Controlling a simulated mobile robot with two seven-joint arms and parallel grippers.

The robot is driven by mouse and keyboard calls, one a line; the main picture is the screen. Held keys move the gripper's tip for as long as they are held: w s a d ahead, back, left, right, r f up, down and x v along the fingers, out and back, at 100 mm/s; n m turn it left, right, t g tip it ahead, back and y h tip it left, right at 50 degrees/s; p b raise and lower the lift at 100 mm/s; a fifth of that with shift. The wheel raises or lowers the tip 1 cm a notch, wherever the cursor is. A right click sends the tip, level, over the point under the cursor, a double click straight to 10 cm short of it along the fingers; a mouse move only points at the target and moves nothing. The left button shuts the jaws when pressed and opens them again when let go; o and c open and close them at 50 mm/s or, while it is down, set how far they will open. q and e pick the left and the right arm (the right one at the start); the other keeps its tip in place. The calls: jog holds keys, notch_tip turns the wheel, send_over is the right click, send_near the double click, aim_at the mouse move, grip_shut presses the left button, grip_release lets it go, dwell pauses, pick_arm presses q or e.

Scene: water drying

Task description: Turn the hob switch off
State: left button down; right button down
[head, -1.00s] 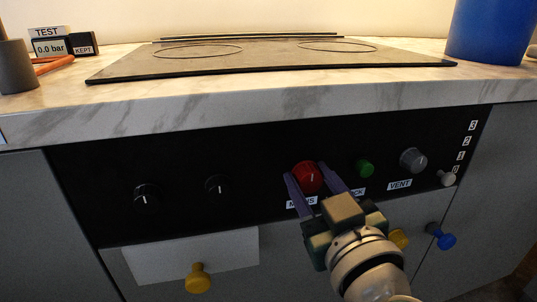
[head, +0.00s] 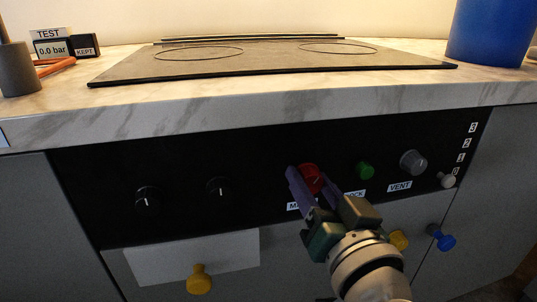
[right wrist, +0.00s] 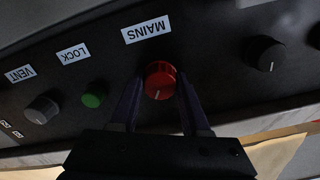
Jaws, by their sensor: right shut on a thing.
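The red MAINS knob (head: 312,175) is on the black control panel (head: 260,160) below the worktop. It also shows in the right wrist view (right wrist: 160,82), with its white pointer mark toward the bottom of that picture. My right gripper (head: 310,180) is shut on the red knob, one purple finger on each side of it. The MAINS label (right wrist: 146,30) is partly hidden by the gripper in the head view. My left gripper is not in view.
To the right are a green LOCK button (head: 365,170), a grey VENT knob (head: 413,162) and a small pale slider knob (head: 447,180). Two black knobs (head: 147,200) (head: 218,187) are to the left. The hob (head: 270,60) lies above. Yellow (head: 199,280) and blue (head: 441,237) handles stick out below.

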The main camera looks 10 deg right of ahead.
jog(key=m, duration=0.5)
jog(key=shift+m, duration=0.3)
jog(key=m+b, duration=0.1)
jog(key=m, duration=0.3)
jog(key=shift+m, duration=0.7)
jog(key=shift+c, duration=1.9)
grip_release()
jog(key=s+p, duration=0.1)
jog(key=s, duration=0.9)
jog(key=shift+d, duration=0.2)
